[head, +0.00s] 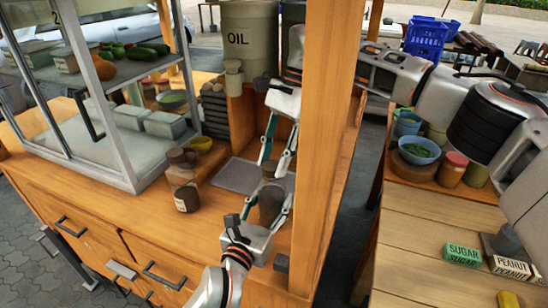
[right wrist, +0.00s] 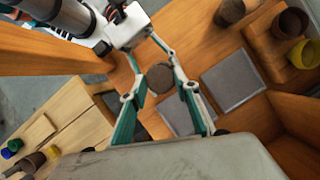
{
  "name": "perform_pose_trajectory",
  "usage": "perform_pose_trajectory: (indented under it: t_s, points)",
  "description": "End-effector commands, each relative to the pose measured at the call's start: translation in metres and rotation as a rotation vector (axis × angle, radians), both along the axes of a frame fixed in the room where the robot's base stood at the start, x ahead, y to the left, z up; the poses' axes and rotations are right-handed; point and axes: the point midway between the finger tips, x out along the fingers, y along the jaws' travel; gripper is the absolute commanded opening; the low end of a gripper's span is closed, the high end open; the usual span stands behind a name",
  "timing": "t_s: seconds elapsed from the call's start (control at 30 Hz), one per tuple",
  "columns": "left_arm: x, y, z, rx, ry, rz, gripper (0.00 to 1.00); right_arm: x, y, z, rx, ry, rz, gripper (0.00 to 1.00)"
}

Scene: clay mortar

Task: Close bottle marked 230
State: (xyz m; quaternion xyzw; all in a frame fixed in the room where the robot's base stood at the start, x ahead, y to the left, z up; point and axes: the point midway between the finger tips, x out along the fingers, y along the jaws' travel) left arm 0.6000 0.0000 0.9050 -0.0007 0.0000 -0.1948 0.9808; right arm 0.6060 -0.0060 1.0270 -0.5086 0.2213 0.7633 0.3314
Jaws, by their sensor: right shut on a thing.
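A dark brown bottle (head: 271,204) stands upright near the counter's front edge, beside the post; I see no marking on it. My left gripper (head: 268,200), coming from below, has its fingers on both sides of the bottle and looks shut on it. My right gripper (head: 273,164) points down from above, shut on a small brown lid (head: 269,170) right over the bottle; I cannot tell whether lid and rim touch. In the right wrist view a round brown top (right wrist: 160,78) shows between the fingers. Another brown jar (head: 186,190) with a pale label stands to the left, its text unreadable.
A wooden post (head: 327,140) rises close on the right. A grey mat (head: 239,176) lies behind the bottle. A yellow bowl (head: 202,144), a glass case (head: 110,100) and an OIL drum (head: 248,42) stand around. Another table (head: 415,240) is on the right, across a gap.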

Motion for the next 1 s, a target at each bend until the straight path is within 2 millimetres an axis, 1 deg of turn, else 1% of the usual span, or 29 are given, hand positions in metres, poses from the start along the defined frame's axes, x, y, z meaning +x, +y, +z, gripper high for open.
perform_pose_trajectory:
  t_s: [0.37,1.0]
  points:
    - [0.0,0.0,-0.001,0.001,0.001,0.0,0.0,-0.003,-0.004,-0.001,0.0,-0.008,-0.431,0.23]
    - [0.0,0.0,-0.001,0.0,0.001,0.001,0.0,-0.01,-0.002,0.0,0.001,-0.012,-1.266,0.23]
